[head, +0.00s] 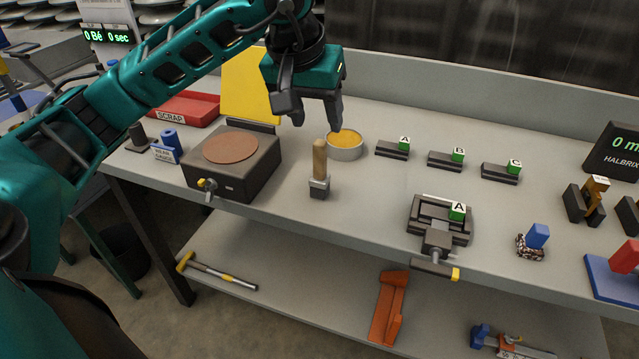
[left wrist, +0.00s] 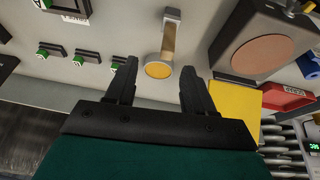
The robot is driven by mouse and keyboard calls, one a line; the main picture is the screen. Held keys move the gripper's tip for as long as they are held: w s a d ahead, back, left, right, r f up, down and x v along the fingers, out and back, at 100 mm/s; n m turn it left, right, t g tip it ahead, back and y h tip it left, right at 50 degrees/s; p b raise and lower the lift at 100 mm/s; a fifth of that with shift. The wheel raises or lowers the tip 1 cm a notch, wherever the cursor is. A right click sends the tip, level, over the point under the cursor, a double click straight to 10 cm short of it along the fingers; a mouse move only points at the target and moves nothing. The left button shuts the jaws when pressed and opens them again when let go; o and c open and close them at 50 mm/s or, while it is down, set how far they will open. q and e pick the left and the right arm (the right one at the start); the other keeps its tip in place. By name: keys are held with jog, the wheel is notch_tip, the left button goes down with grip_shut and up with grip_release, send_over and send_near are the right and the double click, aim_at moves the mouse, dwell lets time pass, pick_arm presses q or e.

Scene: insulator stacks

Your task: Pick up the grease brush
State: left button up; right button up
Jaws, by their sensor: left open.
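The grease brush (head: 319,166) stands upright on the bench, with a tan wooden handle on top and a grey and dark head at the bottom. Its handle also shows in the left wrist view (left wrist: 169,38), beyond the fingertips. A round tin of yellow grease (head: 345,148) stands just behind it to the right; the tin also shows in the left wrist view (left wrist: 158,71), between the fingers. My left gripper (head: 317,117) is open and empty, pointing down above and slightly behind the brush, apart from it. My right gripper is not in view.
A dark box with a brown round plate (head: 230,148) stands left of the brush. A red scrap tray (head: 188,108) and a yellow panel (head: 246,85) are behind it. Blocks A, B and C (head: 445,160) stand to the right, with a vise (head: 438,222) in front. Bare bench lies right of the brush.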

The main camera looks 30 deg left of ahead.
aim_at(321, 154)
pick_arm(q)
jog(key=shift+y, duration=0.3)
jog(key=x, duration=0.3)
jog(key=a+b+x, duration=0.1)
jog(key=x, duration=0.2)
jog(key=shift+w+a+f, duration=0.15)
jog(key=shift+w+f, duration=0.1)
jog(key=shift+w, duration=0.05)
jog(key=shift+b+x, duration=0.55)
jog(key=shift+x, duration=2.25)
grip_shut()
